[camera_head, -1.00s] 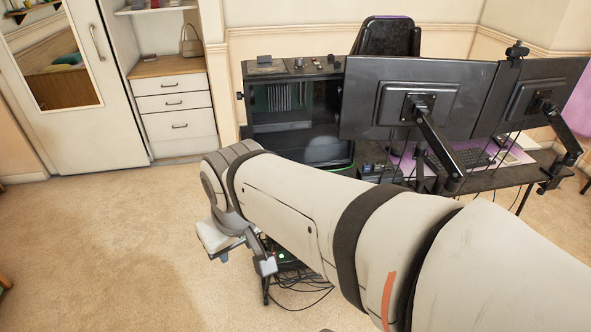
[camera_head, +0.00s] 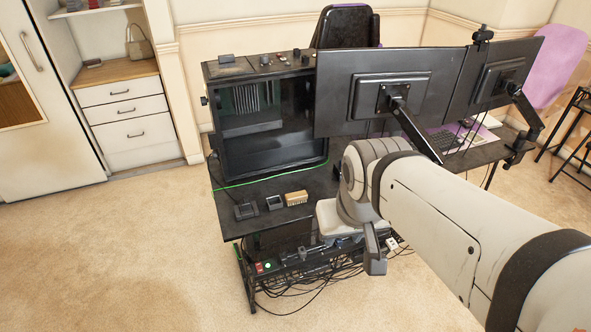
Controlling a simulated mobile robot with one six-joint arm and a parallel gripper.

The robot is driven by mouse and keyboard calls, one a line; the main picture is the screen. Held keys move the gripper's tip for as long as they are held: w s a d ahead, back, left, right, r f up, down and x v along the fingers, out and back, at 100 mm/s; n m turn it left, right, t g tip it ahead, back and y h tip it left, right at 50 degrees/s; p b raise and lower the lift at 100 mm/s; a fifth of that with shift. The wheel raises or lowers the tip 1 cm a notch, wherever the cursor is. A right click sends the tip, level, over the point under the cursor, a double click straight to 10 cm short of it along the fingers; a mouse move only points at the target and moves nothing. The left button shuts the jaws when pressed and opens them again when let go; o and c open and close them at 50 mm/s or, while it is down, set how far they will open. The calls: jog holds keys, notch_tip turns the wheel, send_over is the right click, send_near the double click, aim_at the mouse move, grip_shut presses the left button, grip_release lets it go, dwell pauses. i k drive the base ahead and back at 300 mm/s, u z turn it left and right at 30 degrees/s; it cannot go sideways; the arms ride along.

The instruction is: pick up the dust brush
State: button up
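A small tan block with a bristle-like side, which looks like the dust brush (camera_head: 296,198), lies on the black desk (camera_head: 235,222) near its front edge. It is to the right of two small dark items. My gripper (camera_head: 373,262) is at the end of my arm, to the right of the brush and apart from it in the picture. The wrist hides most of it, and I cannot see whether its fingers are open. Nothing is visibly held.
A dark PC case (camera_head: 265,120) stands behind the brush. Two monitors (camera_head: 390,92) on arms stand to the right, behind my arm. A small black box (camera_head: 246,210) and a square dark item (camera_head: 274,202) lie beside the brush. Cables (camera_head: 310,285) hang under the desk.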

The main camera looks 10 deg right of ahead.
aim_at(297, 197)
jog(key=u, duration=0.05)
jog(key=i, duration=1)
jog(key=z, duration=0.05)
